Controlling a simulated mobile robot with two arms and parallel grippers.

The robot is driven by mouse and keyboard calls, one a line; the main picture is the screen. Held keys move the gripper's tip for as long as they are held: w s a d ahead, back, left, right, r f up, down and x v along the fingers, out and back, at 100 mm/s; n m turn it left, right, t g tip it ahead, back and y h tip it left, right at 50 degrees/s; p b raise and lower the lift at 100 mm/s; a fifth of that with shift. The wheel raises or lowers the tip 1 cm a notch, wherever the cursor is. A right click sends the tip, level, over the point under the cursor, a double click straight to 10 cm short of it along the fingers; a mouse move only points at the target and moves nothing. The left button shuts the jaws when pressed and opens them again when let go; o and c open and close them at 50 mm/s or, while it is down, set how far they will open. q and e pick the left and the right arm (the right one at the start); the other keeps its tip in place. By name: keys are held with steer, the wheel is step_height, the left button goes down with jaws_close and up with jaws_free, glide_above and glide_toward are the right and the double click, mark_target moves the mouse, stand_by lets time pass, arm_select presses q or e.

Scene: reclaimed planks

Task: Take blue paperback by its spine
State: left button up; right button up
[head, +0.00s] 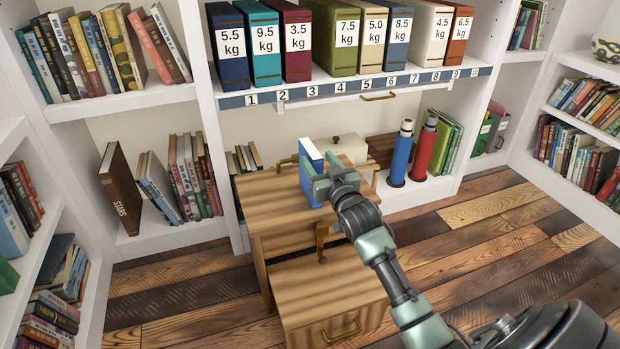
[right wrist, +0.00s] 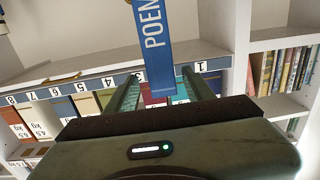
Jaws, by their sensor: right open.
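The blue paperback (head: 305,178) stands upright on the small wooden table (head: 262,205) in the head view. Its spine, with white letters reading "POEM", shows in the right wrist view (right wrist: 156,45). My right gripper (head: 322,172) is at the book, with its green fingers apart. In the right wrist view the fingers of my right gripper (right wrist: 160,92) lie on either side of the spine's line, with gaps showing. I cannot tell how deep the book sits between them. My left gripper is not in view.
A numbered shelf (head: 350,88) with weight-labelled binders hangs behind the table. A cream box (head: 345,148) stands behind the book. Blue (head: 401,155) and red (head: 423,150) cylinders stand at right. A drawer (head: 335,310) juts out below. Plank floor (head: 480,240) is clear at right.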

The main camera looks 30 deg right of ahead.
mark_target(310, 148)
steer(key=b+x, duration=0.2)
steer(key=x, duration=0.2)
steer(key=shift+w+a, duration=0.1)
steer(key=shift+w, duration=0.55)
jaws_close()
steer(key=shift+r, duration=0.15)
stand_by(0.6)
